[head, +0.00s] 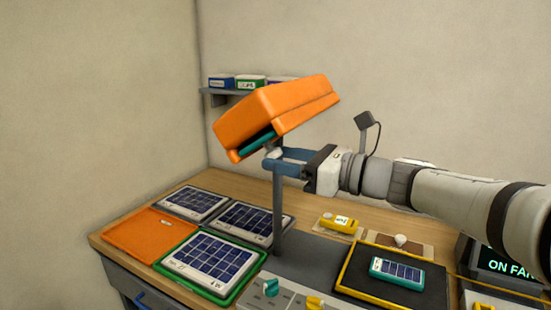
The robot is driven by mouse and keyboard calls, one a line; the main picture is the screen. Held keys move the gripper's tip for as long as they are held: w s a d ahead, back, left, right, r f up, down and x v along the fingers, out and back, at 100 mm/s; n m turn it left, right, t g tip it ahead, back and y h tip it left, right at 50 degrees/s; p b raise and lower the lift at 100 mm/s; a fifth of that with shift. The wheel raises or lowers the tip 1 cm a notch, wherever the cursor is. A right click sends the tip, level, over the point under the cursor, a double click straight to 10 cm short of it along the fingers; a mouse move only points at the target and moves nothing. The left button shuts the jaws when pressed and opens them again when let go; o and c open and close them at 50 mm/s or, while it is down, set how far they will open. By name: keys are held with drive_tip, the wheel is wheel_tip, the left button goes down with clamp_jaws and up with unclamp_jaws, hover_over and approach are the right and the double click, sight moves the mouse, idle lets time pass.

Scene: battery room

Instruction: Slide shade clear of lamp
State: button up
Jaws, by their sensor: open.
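The orange shade (275,113) is a box-like hood, tilted with its right end higher, at the top of the grey lamp post (278,215). A teal part (257,142) shows under its lower left edge; the rest of the shade's underside is hidden. My gripper (272,160) comes in from the right, just below the shade. Its blue fingers are open, with their tips at the top of the post beside a small pale part (273,153). I cannot tell whether the fingers touch it.
Dark solar panels (192,202) and an orange square (151,236) lie on the wooden bench at left. A black tray (350,285) with a yellow rim holds a teal panel (397,272). A switch box (285,300) stands in front. A shelf (226,92) with small boxes is behind.

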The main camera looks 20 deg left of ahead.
drive_tip(key=shift+s+d, duration=0.2)
drive_tip(key=shift+d, duration=2.3)
drive_tip(key=s+d+f+n+h, duration=0.4)
drive_tip(key=d+f+n+h, duration=0.3)
drive_tip(key=d+f, duration=0.3)
drive_tip(key=s+d+f+n+h+p, duration=0.1)
drive_tip(key=s+d+f+n+h, duration=0.4)
drive_tip(key=d+f, duration=0.6)
drive_tip(key=shift+f+n+t+h, duration=0.4)
drive_tip(key=shift+f+n+h, duration=0.2)
drive_tip(key=shift+n+h, duration=0.3)
drive_tip(key=s+d+f+n+h, duration=0.1)
drive_tip(key=d, duration=0.1)
drive_tip(key=d+f+n+h, duration=0.1)
drive_tip(key=d+n, duration=0.1)
drive_tip(key=d, duration=0.1)
drive_tip(key=s+d+f+n+h, duration=0.1)
drive_tip(key=d+n+h, duration=0.1)
drive_tip(key=d, duration=0.1)
drive_tip(key=shift+s+d+t, duration=0.15)
drive_tip(key=shift+s+t, duration=0.15)
drive_tip(key=shift+c, duration=0.5)
drive_tip(key=shift+d+f, duration=0.1)
drive_tip(key=shift+d, duration=0.1)
drive_tip(key=shift+c, duration=1)
